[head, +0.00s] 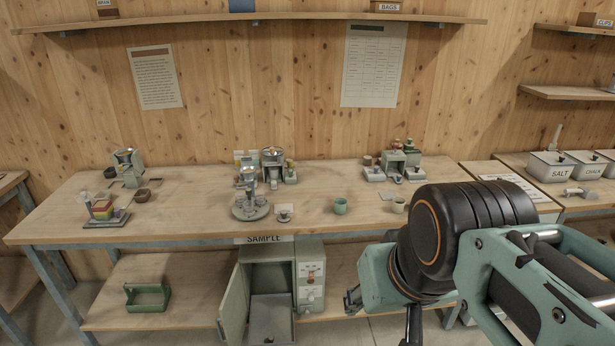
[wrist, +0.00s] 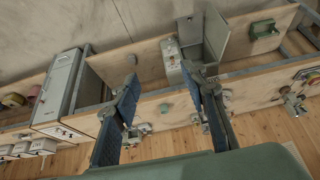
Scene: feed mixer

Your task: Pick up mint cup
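The mint cup (head: 340,206) stands upright on the wooden table near its front edge, right of the SAMPLE sign. It seems to show in the wrist view (wrist: 163,108) as a small green shape between my fingers but well beyond them. My gripper (wrist: 161,76) is open, its two dark blue-padded fingers spread with nothing between them. In the head view my gripper (head: 382,316) is partly hidden behind my wrist, in front of and below the table edge, at lower right of the cup and apart from it.
A round metal device (head: 250,207) stands farther left. An open cabinet (head: 270,277) and a green tray (head: 147,298) sit on the lower shelf.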

